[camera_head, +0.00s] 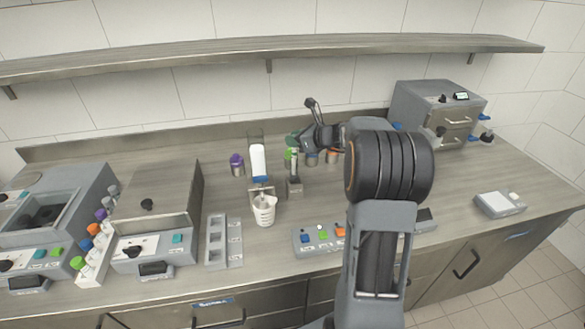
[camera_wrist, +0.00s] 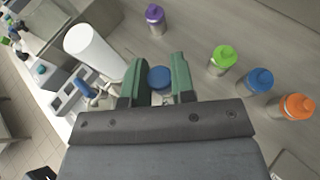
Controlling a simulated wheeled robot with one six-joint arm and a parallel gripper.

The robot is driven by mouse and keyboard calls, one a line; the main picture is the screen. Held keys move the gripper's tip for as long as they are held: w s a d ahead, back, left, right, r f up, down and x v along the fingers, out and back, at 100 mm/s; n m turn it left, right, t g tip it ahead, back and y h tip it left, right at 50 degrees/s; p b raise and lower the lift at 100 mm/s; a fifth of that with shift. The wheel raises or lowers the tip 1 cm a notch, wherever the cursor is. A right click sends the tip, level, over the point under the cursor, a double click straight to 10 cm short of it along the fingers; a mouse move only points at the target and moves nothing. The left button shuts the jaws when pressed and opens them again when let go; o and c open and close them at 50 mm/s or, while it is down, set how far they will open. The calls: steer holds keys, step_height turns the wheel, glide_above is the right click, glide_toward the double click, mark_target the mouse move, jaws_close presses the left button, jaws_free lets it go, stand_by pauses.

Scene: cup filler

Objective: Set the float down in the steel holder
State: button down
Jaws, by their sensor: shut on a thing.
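My gripper (camera_head: 293,146) is over the counter behind the cup station, with green fingers pointing down. In the wrist view my gripper (camera_wrist: 160,82) is shut on a small item with a round blue top (camera_wrist: 160,77), which I take to be the float. A small grey steel block, apparently the steel holder (camera_head: 294,188), stands on the counter below the gripper, right of the white cup. A thin upright part shows between gripper and block. I cannot tell whether the float touches the holder; its lower end is hidden in the wrist view.
A tall white cylinder (camera_head: 258,163) and a white cup (camera_head: 264,210) stand just left. Purple (camera_head: 237,165), green (camera_wrist: 222,60), blue (camera_wrist: 255,80) and orange-capped (camera_wrist: 292,106) bottles stand nearby. A button panel (camera_head: 320,238) is in front.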

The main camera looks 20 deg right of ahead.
mark_target(294, 164)
steer(key=shift+f, duration=3.45)
steer(key=c, duration=1)
jaws_free()
steer(key=shift+o, duration=0.2)
